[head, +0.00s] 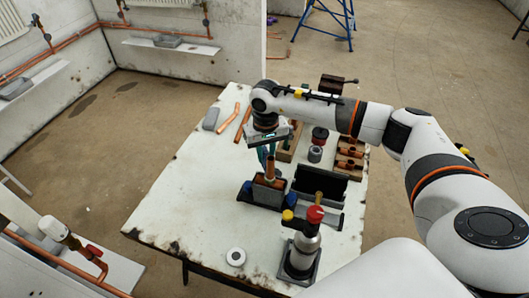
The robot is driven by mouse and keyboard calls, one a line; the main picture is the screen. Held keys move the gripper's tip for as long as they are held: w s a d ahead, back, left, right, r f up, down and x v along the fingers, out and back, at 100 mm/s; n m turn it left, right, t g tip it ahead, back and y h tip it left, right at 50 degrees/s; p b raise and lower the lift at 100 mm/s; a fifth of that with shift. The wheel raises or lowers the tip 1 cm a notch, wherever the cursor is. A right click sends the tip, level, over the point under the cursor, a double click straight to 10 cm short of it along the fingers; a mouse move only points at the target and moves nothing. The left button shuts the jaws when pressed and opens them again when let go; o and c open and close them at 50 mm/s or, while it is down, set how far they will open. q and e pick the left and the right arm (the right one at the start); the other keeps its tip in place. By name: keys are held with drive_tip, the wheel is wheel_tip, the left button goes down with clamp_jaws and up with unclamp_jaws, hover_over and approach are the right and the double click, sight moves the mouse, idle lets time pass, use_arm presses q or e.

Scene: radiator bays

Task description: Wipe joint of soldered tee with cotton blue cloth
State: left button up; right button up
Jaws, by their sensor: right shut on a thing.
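My right gripper (264,147) reaches in from the right over the middle of the white workbench (175,210). Upright copper pipework (270,168), likely the soldered tee, stands in a dark holder (267,194) with blue knobs, right beneath the gripper. The cloth is close to the top of the copper; whether they touch I cannot tell. The joint itself is too small and partly covered to make out. My left gripper is not in view.
A torch with a red top (305,247) stands at the bench's front, near a white roll (235,257). Copper pipes (228,118) lie behind, with a fittings box (350,155) at right. The bench's left side is clear.

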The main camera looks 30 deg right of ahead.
drive_tip(key=shift+b, duration=0.35)
idle(0.5)
drive_tip(key=shift+a, duration=0.2)
drive_tip(key=shift+w+a+b, duration=0.15)
drive_tip(key=shift+a+b, duration=0.15)
drive_tip(key=shift+a, duration=0.2)
drive_tip(key=shift+b, duration=0.3)
idle(0.8)
drive_tip(key=shift+d, duration=0.15)
idle(0.4)
drive_tip(key=shift+s+d+b, duration=0.2)
drive_tip(key=shift+d+b, duration=0.1)
drive_tip(key=shift+d, duration=0.25)
drive_tip(key=shift+a+b, duration=0.3)
drive_tip(key=shift+a, duration=0.05)
drive_tip(key=shift+w, duration=0.2)
